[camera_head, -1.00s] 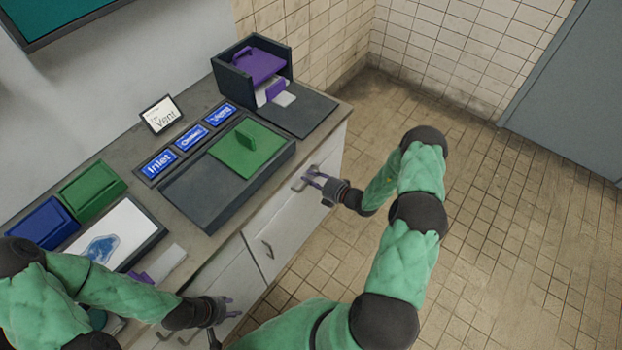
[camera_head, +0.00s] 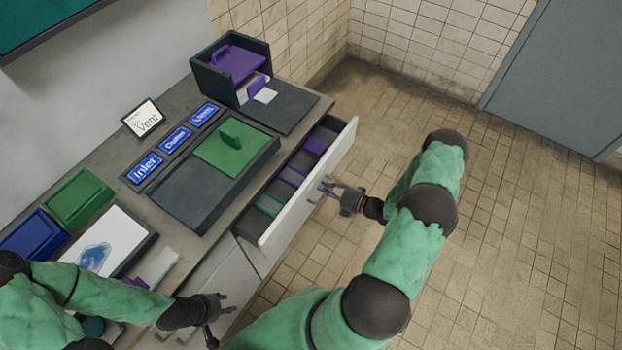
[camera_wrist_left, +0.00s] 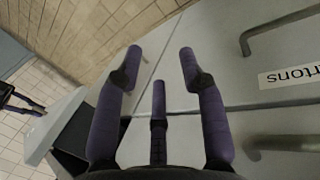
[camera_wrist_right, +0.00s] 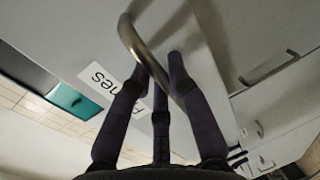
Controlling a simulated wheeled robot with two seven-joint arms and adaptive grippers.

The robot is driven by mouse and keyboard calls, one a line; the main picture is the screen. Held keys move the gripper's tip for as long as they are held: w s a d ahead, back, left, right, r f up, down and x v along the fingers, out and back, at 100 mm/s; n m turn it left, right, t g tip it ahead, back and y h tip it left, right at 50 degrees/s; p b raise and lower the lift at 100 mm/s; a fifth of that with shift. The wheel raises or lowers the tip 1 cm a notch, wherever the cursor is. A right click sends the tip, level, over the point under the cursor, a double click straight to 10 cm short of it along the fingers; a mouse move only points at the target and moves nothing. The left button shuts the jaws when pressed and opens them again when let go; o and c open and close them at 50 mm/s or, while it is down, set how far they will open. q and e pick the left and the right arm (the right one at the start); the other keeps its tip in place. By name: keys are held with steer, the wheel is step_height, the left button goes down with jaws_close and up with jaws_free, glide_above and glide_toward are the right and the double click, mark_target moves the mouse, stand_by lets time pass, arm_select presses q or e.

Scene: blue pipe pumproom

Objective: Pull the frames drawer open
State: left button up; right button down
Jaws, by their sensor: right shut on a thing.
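The frames drawer (camera_head: 308,190) stands pulled out of the counter front, with teal and purple items in its compartments. In the right wrist view its white front carries a label (camera_wrist_right: 112,92) ending in "mes", partly hidden by my fingers, and a curved metal handle (camera_wrist_right: 135,40). My right gripper (camera_head: 328,188) is shut on that handle, also seen in the right wrist view (camera_wrist_right: 162,75). My left gripper (camera_head: 222,303) is open and empty in front of the lower cabinet fronts; its spread fingers show in the left wrist view (camera_wrist_left: 165,65).
The counter holds a green plate (camera_head: 235,148) on a dark tray, a dark box (camera_head: 228,70) with purple parts, blue label plates (camera_head: 175,139), and green (camera_head: 78,200) and blue (camera_head: 35,235) bins. The tiled floor right of the drawer is clear.

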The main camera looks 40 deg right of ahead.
steer(key=f+v, duration=0.1)
steer(key=v, duration=0.5)
steer(key=shift+s+d+f, duration=0.2)
steer(key=shift+s, duration=0.3)
steer(key=c, duration=1.2)
jaws_free()
steer(key=shift+o, duration=0.2)
steer(key=v, duration=1.2)
